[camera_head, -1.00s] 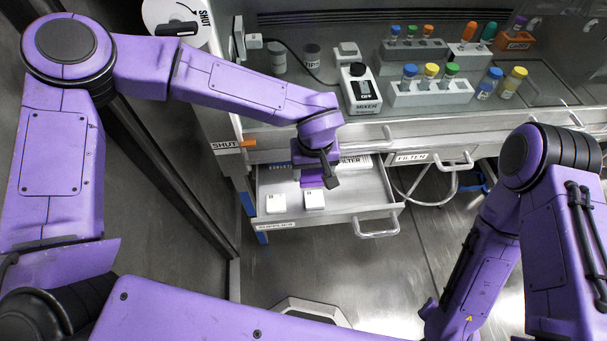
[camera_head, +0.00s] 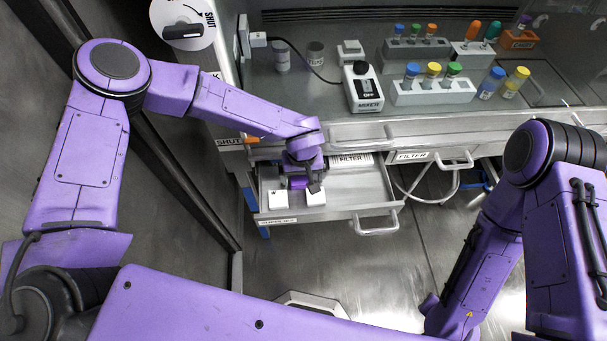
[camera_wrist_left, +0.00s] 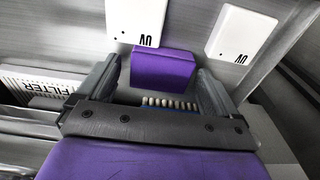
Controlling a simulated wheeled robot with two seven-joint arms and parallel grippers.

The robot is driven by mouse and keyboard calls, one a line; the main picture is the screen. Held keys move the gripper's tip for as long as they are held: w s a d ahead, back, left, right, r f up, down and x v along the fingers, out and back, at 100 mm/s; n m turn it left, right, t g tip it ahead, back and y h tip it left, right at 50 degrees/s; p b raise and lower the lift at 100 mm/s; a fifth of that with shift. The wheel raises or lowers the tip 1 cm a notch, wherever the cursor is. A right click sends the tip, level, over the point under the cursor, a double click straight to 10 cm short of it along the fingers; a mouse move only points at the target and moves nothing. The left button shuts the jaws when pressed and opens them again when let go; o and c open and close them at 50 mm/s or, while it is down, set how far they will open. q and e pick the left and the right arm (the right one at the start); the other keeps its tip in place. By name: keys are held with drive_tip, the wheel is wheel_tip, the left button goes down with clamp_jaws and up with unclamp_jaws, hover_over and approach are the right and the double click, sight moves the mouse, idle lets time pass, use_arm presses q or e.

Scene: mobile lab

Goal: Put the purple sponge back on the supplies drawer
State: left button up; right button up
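The purple sponge (camera_wrist_left: 163,68) lies in the open supplies drawer (camera_head: 352,207), beside two white boxes marked UV. It partly shows in the head view (camera_head: 297,182), below my left gripper. My left gripper (camera_head: 308,182) reaches down into the drawer. In the left wrist view its fingers (camera_wrist_left: 160,78) stand apart on either side of the sponge, with a gap showing at the left side. The sponge's near lower part is close to the gripper's palm. My right arm is at the right, and its gripper does not show.
White UV boxes (camera_head: 278,199) and (camera_head: 315,197) sit at the drawer's front. A FILTER box (camera_head: 352,160) lies at its back, and a brush (camera_wrist_left: 170,102) shows under the gripper. The counter above holds a mixer (camera_head: 362,88) and tube racks (camera_head: 432,92).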

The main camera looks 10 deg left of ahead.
sight(302, 181)
use_arm(q)
wheel_tip(302, 181, up, 12)
drive_tip(key=b, duration=0.1)
drive_tip(key=shift+s, duration=0.4)
use_arm(e)
drive_tip(key=shift+f, duration=0.55)
use_arm(q)
drive_tip(key=shift+d, duration=0.1)
idle(0.5)
